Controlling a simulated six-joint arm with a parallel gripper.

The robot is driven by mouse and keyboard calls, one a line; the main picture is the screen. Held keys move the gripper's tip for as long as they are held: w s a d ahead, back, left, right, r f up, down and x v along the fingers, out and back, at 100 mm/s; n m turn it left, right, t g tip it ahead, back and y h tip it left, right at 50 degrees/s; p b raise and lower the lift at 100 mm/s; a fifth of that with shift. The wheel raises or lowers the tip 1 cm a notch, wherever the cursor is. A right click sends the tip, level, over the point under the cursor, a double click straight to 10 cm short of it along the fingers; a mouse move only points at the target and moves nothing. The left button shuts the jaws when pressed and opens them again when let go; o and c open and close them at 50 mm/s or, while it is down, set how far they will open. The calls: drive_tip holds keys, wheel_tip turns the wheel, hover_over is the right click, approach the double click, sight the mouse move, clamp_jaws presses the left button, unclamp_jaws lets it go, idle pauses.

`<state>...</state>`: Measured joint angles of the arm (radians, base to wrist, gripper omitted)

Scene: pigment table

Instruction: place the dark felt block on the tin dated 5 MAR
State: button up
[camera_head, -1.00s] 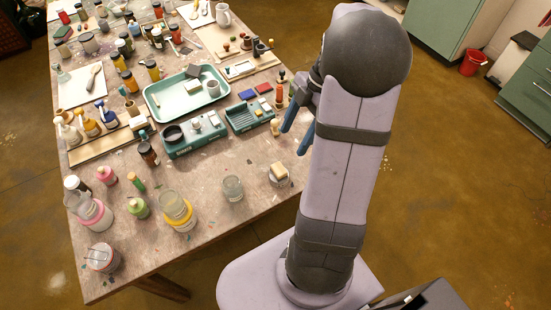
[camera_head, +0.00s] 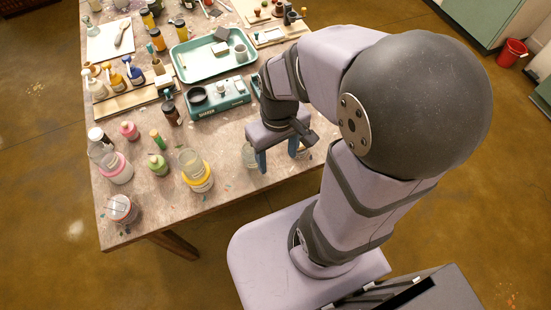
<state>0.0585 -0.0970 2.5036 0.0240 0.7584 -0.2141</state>
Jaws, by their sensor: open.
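No date can be read on any container, so I cannot tell which is the tin dated 5 MAR. My gripper (camera_head: 277,156) is over the table's right front part, its blue fingers apart and pointing down, nothing seen between them. It is well in front of the tray. A glass jar (camera_head: 248,156) stands partly hidden beside its left finger.
Bare tabletop shows near the front edge.

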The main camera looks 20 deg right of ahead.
drive_tip(key=shift+s+a+f+m, duration=0.2)
drive_tip(key=shift+s+a+m, duration=0.25)
drive_tip(key=shift+m, duration=0.35)
wheel_tip(320, 180, up, 2)
drive_tip(key=shift+p, duration=1.05)
